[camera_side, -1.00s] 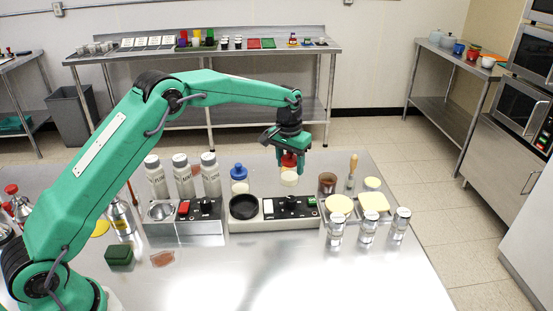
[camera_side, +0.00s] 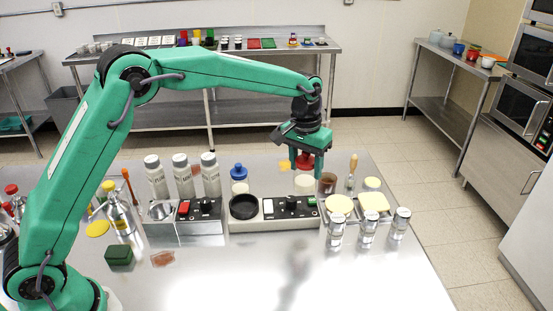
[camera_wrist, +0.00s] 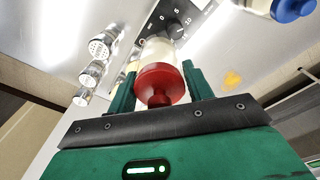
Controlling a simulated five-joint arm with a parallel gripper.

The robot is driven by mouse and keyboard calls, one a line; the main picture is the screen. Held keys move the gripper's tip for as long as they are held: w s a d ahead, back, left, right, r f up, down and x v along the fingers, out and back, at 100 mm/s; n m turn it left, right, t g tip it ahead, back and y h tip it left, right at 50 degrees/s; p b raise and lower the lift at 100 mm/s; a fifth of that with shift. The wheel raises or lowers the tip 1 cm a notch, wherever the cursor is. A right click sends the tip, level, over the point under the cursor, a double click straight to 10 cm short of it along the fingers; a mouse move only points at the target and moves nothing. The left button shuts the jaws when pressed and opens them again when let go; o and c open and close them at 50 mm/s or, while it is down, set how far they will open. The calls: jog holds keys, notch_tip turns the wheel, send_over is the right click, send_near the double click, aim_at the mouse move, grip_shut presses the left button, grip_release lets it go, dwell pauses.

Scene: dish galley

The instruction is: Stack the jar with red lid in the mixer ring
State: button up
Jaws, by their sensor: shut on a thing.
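The jar with the red lid (camera_side: 305,184) has a pale body. My gripper (camera_side: 306,168) is shut on it around the red lid and holds it upright, behind the right part of the mixer's knob panel. In the wrist view the red lid (camera_wrist: 160,82) sits between my green fingers, with the pale body beyond it. The mixer (camera_side: 275,221) has a black ring (camera_side: 243,207) at its left end, which looks like the mixer ring. The ring looks empty and lies left of the held jar. The jar's height above the table is hard to tell.
A blue-lidded jar (camera_side: 239,180) stands behind the ring, and several grey bottles (camera_side: 182,176) stand to its left. A brown cup (camera_side: 327,183) is close to the right of the held jar. Silver-capped jars (camera_side: 368,227) stand front right. The front table is mostly clear.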

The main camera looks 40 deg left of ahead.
dwell(0.6)
jog(key=shift+s+r, duration=0.35)
jog(key=shift+s, duration=0.05)
jog(key=s+r, duration=0.2)
jog(key=s, duration=0.6)
jog(key=s+a+r, duration=0.1)
jog(key=s+r, duration=0.1)
jog(key=s, duration=0.6)
jog(key=shift+a+r+m, duration=0.25)
jog(key=shift+a+m, duration=0.05)
jog(key=shift+m, duration=0.1)
jog(key=shift+w+a+f, duration=1.05)
jog(key=shift+a+f, duration=0.6)
jog(key=shift+f, duration=0.2)
jog(key=shift+w+a+f, duration=1.1)
jog(key=shift+a+f, duration=0.5)
jog(key=shift+f, duration=0.2)
jog(key=shift+w+a+f, duration=1.05)
jog(key=shift+a+f, duration=0.6)
jog(key=shift+f, duration=0.2)
jog(key=shift+f, duration=0.35)
